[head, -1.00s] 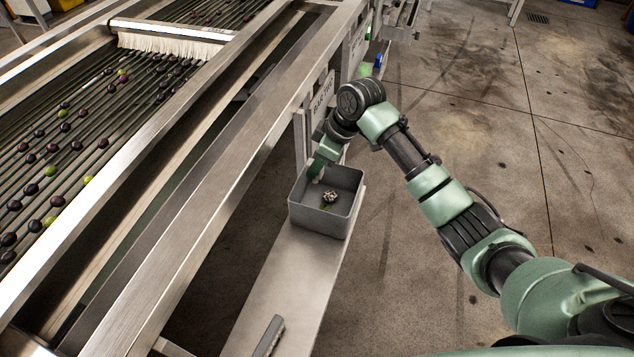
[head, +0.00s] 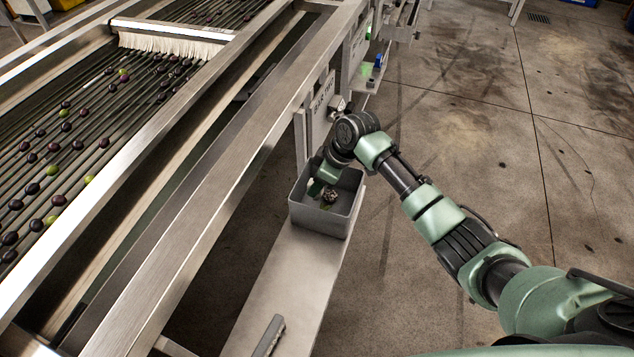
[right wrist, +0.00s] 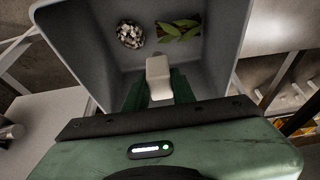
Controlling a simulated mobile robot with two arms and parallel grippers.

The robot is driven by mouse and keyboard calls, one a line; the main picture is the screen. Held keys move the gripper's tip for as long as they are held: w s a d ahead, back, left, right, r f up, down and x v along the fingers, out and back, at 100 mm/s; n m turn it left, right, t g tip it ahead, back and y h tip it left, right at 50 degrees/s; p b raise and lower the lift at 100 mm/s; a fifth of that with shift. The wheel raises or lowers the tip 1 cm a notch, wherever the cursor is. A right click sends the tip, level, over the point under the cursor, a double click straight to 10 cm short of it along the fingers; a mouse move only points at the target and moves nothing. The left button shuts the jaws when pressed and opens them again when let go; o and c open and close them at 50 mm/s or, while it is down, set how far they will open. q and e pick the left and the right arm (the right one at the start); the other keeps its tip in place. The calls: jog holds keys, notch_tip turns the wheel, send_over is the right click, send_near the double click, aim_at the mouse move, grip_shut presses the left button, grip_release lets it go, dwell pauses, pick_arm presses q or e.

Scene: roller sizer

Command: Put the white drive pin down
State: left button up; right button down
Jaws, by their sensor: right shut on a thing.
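The white drive pin (right wrist: 158,76) shows in the right wrist view as a pale block sticking out between my fingers. My right gripper (right wrist: 156,95) is shut on it. In the head view my right gripper (head: 316,187) reaches down inside the grey bin (head: 322,222), near its left wall. The pin is hardly visible there, a small pale spot at the fingers. In the right wrist view the pin is over the open inside of the bin (right wrist: 85,45). I cannot tell whether it touches the floor of the bin. My left gripper is not in view.
A speckled dark and white clump (right wrist: 130,34) and green leaves (right wrist: 180,31) lie in the bin. The bin stands on a narrow metal shelf (head: 275,275) beside the sizer frame (head: 200,200). Olives lie on the rollers at left. Open floor is at right.

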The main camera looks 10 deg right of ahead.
jog(key=shift+f, duration=0.4)
jog(key=c, duration=1.2)
grip_release()
jog(key=shift+r, duration=0.3)
jog(key=v, duration=1.2)
jog(key=shift+r, duration=0.3)
